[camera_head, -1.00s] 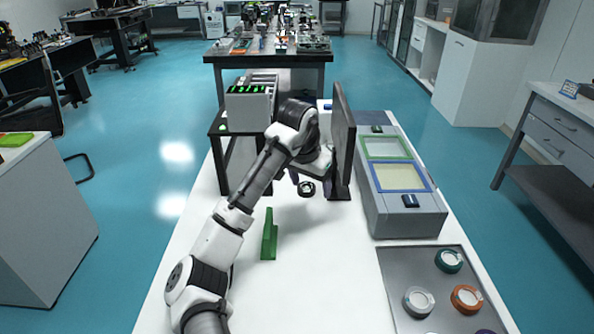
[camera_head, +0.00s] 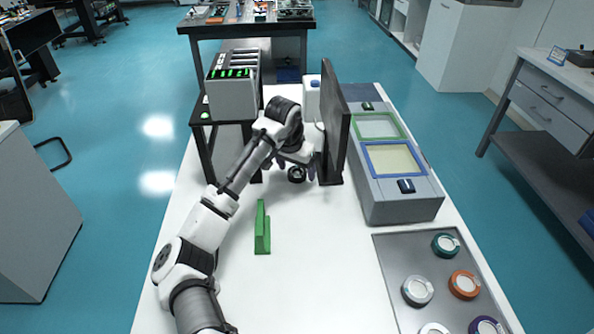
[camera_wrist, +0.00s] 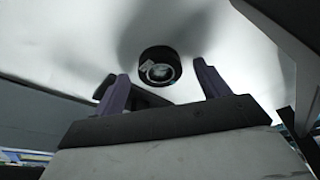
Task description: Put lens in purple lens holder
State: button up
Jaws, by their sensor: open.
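The lens (camera_head: 297,174), a short black cylinder with a glassy centre, is on the white table left of the monitor's foot. In the wrist view the lens (camera_wrist: 159,67) is ahead of my gripper, roughly between the two purple-grey fingertips. My gripper (camera_wrist: 161,72) is open and empty, with no contact visible. In the head view my gripper (camera_head: 296,163) is close by the lens, partly hidden by my own wrist. The purple lens holder (camera_head: 486,326) is a ring on the grey tray at the bottom right, cut by the picture edge.
The tray (camera_head: 390,250) also bears teal (camera_head: 445,244), orange (camera_head: 464,284), grey (camera_head: 417,291) and white holders. A dark monitor (camera_head: 335,115) stands close right of my gripper. A grey box (camera_head: 390,207) is beyond it. A green upright piece (camera_head: 262,232) stands on open white table.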

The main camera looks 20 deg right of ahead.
jog(key=shift+f, duration=0.4)
jog(key=shift+c, duration=0.4)
jog(key=c, duration=1.1)
jog(key=shift+w+d+r, duration=0.1)
jog(key=shift+r, duration=0.1)
